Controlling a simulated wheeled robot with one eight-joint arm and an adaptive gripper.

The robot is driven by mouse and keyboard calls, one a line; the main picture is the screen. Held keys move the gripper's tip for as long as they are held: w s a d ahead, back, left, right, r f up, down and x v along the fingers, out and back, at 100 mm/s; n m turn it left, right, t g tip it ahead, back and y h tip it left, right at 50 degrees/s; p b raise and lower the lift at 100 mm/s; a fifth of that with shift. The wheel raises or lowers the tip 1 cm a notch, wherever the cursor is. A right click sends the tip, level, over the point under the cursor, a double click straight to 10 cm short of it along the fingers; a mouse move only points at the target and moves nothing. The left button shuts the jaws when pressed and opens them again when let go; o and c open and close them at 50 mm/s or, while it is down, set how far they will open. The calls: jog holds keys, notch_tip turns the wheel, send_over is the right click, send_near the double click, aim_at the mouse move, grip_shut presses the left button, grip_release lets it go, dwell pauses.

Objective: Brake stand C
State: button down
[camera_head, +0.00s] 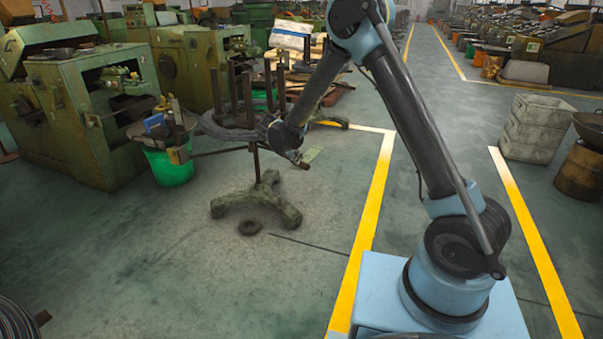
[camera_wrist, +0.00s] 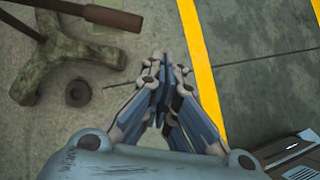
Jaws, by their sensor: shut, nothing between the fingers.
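A stand (camera_head: 256,203) with a splayed green-grey legged base and a thin post stands left of my arm. It carries upright dark rods and a grey coil at the top, partly behind my wrist. In the wrist view its base (camera_wrist: 50,62) is at the upper left. A brown bar with a thicker end (camera_wrist: 112,17) reaches in from the upper left. My gripper (camera_wrist: 166,64) is shut and empty, its fingers pointing over bare floor right of the base and apart from the bar's end. In the head view my gripper (camera_head: 294,157) is beside the stand, partly hard to make out.
A dark ring (camera_head: 250,227) lies on the floor before the stand. A green bucket (camera_head: 168,167) and green machine (camera_head: 75,115) stand left. Yellow floor lines (camera_head: 368,235) run right of the stand.

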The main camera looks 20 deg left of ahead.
jog(key=shift+n+t, duration=0.3)
jog(key=shift+n, duration=0.6)
jog(key=a+f, duration=0.1)
jog(key=s+a+f, duration=0.1)
jog(key=a+f, duration=0.1)
jog(key=a, duration=0.1)
jog(key=shift+s+f, duration=0.3)
jog(key=shift+f, duration=0.05)
jog(key=w+r+x, duration=0.1)
jog(key=w+x, duration=0.1)
jog(key=x, duration=1.1)
jog(key=shift+r, duration=0.35)
jog(key=shift+d, duration=0.15)
